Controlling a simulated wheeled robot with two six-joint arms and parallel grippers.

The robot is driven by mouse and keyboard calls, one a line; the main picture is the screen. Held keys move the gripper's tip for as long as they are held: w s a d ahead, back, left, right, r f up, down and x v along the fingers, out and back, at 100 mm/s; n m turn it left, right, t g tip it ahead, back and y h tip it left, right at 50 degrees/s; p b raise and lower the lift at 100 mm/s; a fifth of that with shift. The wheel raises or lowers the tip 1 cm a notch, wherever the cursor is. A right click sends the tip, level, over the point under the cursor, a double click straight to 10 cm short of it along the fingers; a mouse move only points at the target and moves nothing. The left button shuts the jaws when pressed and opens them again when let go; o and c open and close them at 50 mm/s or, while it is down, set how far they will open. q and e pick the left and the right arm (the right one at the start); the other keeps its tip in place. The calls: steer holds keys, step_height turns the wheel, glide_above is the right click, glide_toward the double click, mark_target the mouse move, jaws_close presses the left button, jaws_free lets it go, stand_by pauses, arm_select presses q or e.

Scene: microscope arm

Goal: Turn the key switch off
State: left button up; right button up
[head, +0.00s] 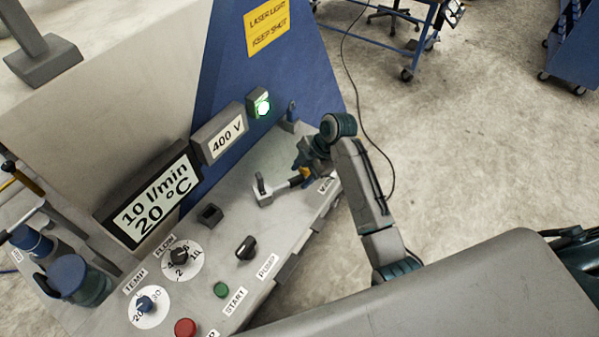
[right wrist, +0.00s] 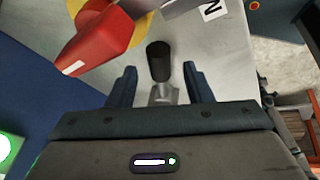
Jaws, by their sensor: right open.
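No part in the head view can be told for certain as the key switch. My right gripper (head: 297,178) is low over the far right end of the grey console (head: 285,233), beside a small upright lever (head: 262,188). In the right wrist view its two dark blue fingers (right wrist: 158,85) are open. A black-capped post (right wrist: 160,62) on a metal base stands in the gap between them, and I see no finger touching it. A red handle (right wrist: 95,42) on a yellow disc lies to the left of the fingers. My left gripper is not in view.
The console carries a black knob (head: 246,247), a green button (head: 221,289), a red button (head: 185,327) and two dials. A display (head: 150,197) reads 10 l/min and 20 °C; a smaller one (head: 226,137) reads 400 V. A green lamp (head: 262,106) is lit.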

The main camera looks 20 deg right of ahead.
steer(key=shift+x, duration=1.05)
jaws_close()
steer(key=shift+w, duration=0.1)
